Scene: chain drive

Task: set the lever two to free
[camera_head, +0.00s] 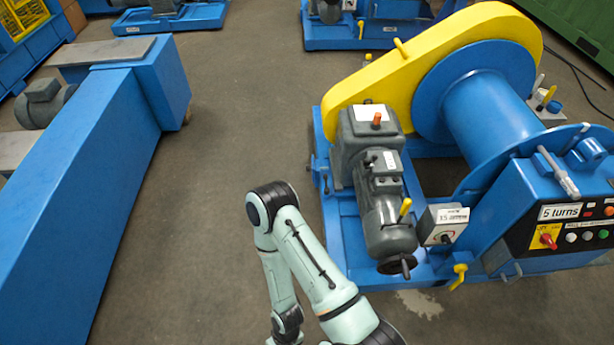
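A blue winch-like machine stands at the right, with a large blue drum (484,110) and a yellow chain guard (440,62). Several handles show on it. One yellow lever (405,207) stands up by the grey motor (386,215). Another yellow handle (459,276) is low on the front of the base. A third yellow handle (401,46) is on the guard. A light grey lever (560,172) leans by the control panel. I cannot read a label naming lever two. One pale green arm of mine bends in the lower middle. Neither gripper is in view.
The control panel (580,228) has a red switch and a "5 turns" plate. A small box (443,224) reads 15 amps. A long blue beam (85,190) runs along the left. The grey floor between beam and machine is clear.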

